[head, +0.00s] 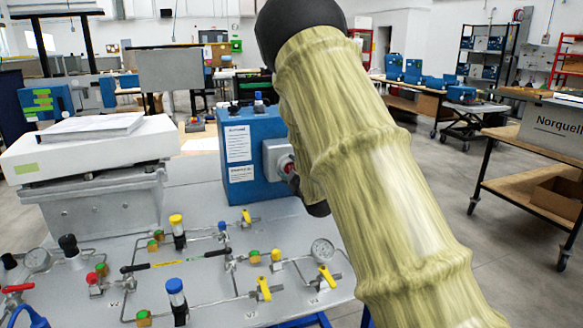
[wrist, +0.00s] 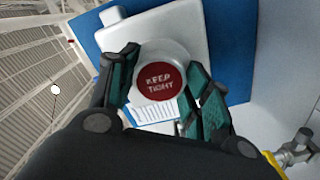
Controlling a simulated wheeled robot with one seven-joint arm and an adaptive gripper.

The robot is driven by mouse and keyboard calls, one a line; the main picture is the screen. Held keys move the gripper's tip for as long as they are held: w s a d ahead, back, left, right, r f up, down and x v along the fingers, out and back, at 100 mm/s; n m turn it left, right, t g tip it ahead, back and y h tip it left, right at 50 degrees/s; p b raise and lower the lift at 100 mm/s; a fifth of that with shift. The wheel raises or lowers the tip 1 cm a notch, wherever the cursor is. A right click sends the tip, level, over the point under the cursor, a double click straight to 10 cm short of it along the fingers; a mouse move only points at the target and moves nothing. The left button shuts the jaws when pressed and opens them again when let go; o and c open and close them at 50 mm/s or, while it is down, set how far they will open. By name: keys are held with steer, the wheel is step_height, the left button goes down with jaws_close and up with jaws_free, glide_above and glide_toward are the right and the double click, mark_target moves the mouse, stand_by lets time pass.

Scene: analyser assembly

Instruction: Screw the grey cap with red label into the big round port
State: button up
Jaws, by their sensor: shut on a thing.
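The grey cap with a red "KEEP TIGHT" label (wrist: 159,81) faces the camera in the wrist view. My gripper (wrist: 161,64) has its dark green fingers on either side of the cap and is shut on it. Behind the cap is the pale grey housing (wrist: 186,31) on the blue analyser box (wrist: 240,45). The cap hides the big round port, so I cannot tell how deep it sits. In the head view, the blue box (head: 236,150) carries the grey housing (head: 273,151). The cap's red label (head: 288,168) shows at the housing, partly behind my arm.
Below the box, a grey panel (head: 215,275) carries pipes, yellow valves, gauges and fittings. A white-topped instrument (head: 90,150) stands at the left. A trolley with shelves (head: 530,180) stands at the right, with free floor before it. A metal fitting (wrist: 297,146) shows lower right in the wrist view.

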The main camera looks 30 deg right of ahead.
steer(key=shift+d+m, duration=0.15)
steer(key=shift+m, duration=0.65)
jaws_close()
steer(key=o, duration=1.6)
jaws_free()
steer(key=shift+v, duration=3.55)
